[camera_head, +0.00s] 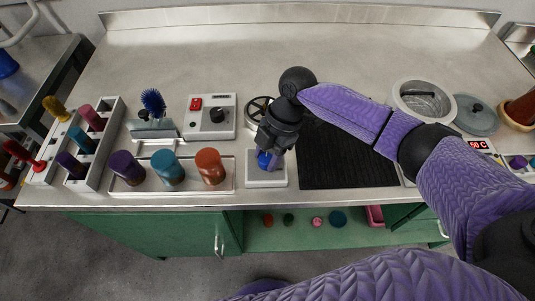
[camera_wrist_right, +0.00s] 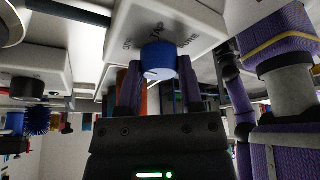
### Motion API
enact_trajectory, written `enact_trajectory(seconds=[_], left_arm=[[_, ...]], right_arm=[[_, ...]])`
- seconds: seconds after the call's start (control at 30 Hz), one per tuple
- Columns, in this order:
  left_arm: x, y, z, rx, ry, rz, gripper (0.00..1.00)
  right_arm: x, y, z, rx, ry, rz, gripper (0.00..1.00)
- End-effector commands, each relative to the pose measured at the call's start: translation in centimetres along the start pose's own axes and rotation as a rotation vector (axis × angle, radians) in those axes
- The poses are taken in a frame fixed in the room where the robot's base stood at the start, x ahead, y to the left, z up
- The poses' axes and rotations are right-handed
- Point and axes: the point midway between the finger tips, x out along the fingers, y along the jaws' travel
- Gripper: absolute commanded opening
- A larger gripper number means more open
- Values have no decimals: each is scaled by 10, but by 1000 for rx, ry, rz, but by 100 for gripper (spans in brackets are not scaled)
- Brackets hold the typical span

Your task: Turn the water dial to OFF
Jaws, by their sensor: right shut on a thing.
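The water dial (camera_head: 264,161) is a blue knob on a white square box (camera_head: 266,181) at the counter's front edge. My right gripper (camera_head: 269,154) reaches down over the box with its fingers around the dial, and hides part of it. In the right wrist view the blue dial (camera_wrist_right: 159,58) sits between the two purple fingers of my right gripper (camera_wrist_right: 160,88), which is shut on it. A white mark shows on the knob. My left gripper is not in view.
A white tray (camera_head: 232,176) with purple, teal and orange flasks stands to the left. Behind it is a grey box (camera_head: 226,128) with a black knob and red switch. A black mat (camera_head: 345,160) lies to the right. The counter's back is clear.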

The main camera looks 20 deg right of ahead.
Motion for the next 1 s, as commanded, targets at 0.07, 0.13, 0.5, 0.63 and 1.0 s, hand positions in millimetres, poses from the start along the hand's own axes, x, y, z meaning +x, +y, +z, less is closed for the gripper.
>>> enact_trajectory(seconds=[0.07, 0.13, 0.5, 0.63, 1.0], left_arm=[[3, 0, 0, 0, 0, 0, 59], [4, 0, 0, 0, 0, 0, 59], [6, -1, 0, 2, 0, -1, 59], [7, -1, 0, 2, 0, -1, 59], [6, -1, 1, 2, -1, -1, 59]], right_arm=[[1, 1, 0, -38, 1, -15, 0], [1, 1, 0, -69, 1, -28, 0], [0, 1, 0, -148, -1, -61, 0], [0, 1, 0, -154, -1, -63, 0], [0, 1, 0, -153, -1, -63, 66]])
